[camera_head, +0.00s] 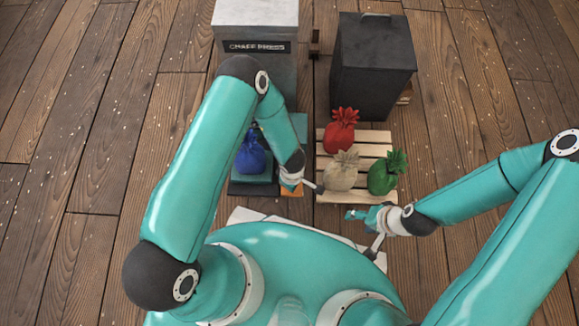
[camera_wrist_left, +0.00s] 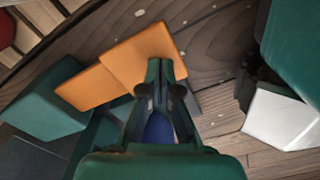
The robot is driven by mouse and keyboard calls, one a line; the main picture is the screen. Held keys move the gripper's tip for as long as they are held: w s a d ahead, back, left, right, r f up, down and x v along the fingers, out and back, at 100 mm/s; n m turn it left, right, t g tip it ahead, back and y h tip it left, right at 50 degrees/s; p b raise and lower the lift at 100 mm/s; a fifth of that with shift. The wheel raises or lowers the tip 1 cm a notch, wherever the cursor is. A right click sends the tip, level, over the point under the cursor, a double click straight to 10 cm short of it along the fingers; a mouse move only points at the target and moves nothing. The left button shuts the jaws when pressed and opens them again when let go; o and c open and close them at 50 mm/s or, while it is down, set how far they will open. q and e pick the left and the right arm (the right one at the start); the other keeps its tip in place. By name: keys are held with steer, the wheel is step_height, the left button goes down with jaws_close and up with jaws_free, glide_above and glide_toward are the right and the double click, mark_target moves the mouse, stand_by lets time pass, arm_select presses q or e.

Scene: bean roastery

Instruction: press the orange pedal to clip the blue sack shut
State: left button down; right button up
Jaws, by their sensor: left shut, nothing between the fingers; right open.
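The blue sack (camera_head: 250,155) sits upright on a dark and teal machine (camera_head: 254,188) left of centre in the head view. The orange pedal (camera_head: 291,191) is at the machine's front right corner, partly covered by my left wrist. In the left wrist view the orange pedal (camera_wrist_left: 146,54) is a flat plate just beyond the fingertips. My left gripper (camera_wrist_left: 160,66) is shut and empty, its tips overlapping the plate's edge in the picture; I cannot tell whether they touch. My right gripper (camera_head: 354,214) is open and empty, in front of the pallet.
A pallet (camera_head: 328,195) right of the machine holds a red sack (camera_head: 341,130), a beige sack (camera_head: 342,172) and a green sack (camera_head: 385,174). A grey labelled box (camera_head: 256,20) and a black bin (camera_head: 372,70) stand behind. Wooden floor is clear at both sides.

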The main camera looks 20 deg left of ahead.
arm_select(q)
steer(key=shift+f+b, duration=0.7)
steer(key=shift+f, duration=0.55)
steer(key=shift+f+b, duration=0.75)
steer(key=shift+f, duration=0.15)
steer(key=shift+f, duration=0.3)
steer(key=shift+r, duration=0.15)
step_height(320, 180, up, 9)
steer(key=p, duration=0.7)
